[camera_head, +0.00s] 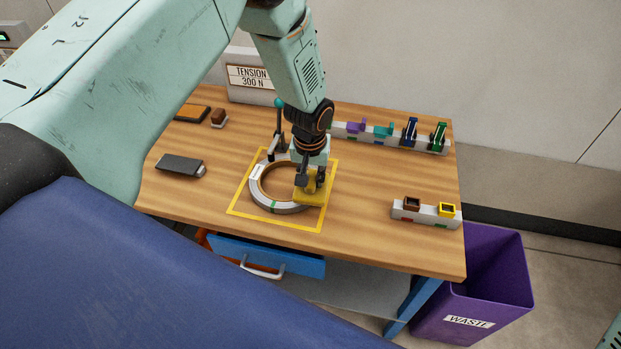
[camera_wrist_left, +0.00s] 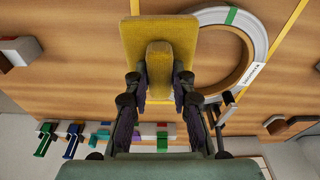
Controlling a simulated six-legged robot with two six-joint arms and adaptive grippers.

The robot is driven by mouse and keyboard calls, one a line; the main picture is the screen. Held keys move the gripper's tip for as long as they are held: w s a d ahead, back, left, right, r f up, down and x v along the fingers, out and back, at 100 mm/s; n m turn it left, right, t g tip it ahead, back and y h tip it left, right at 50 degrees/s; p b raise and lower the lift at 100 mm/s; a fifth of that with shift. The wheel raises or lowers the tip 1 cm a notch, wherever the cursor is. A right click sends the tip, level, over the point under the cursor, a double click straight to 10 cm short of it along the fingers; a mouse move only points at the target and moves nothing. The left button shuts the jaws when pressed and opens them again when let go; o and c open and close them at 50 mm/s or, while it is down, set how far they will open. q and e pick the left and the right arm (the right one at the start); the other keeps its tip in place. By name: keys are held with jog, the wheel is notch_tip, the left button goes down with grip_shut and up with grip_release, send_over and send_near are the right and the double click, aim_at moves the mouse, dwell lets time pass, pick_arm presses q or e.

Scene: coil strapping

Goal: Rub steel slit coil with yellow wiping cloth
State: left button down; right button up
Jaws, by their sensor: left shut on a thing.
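The steel slit coil (camera_head: 257,192) is a flat grey ring lying inside a yellow outlined square on the wooden table. It has a white label and a green mark, and shows in the left wrist view (camera_wrist_left: 262,45) at upper right. My left gripper (camera_head: 313,185) is shut on the yellow wiping cloth (camera_head: 309,197), a flat yellow pad with a raised grip. The cloth (camera_wrist_left: 150,30) overlaps the right side of the coil in the head view; whether it touches the coil I cannot tell. My left gripper (camera_wrist_left: 160,85) grips the raised part.
A lever tool (camera_head: 279,125) stands just behind the coil. A dark device (camera_head: 181,166) lies at left. A rack of coloured tools (camera_head: 390,135) is at the back, and a small block rack (camera_head: 426,213) at right. A purple waste bin (camera_head: 480,290) stands beside the table.

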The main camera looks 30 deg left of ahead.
pick_arm(q)
jog(key=shift+w+a+r+p, duration=0.1)
jog(key=shift+w+r+p, duration=0.2)
jog(key=shift+r+p, duration=0.4)
jog(key=shift+r, duration=0.5)
jog(key=shift+s+r+p, duration=0.25)
jog(key=shift+r+p, duration=0.8)
jog(key=shift+r, duration=0.35)
jog(key=shift+w, duration=0.15)
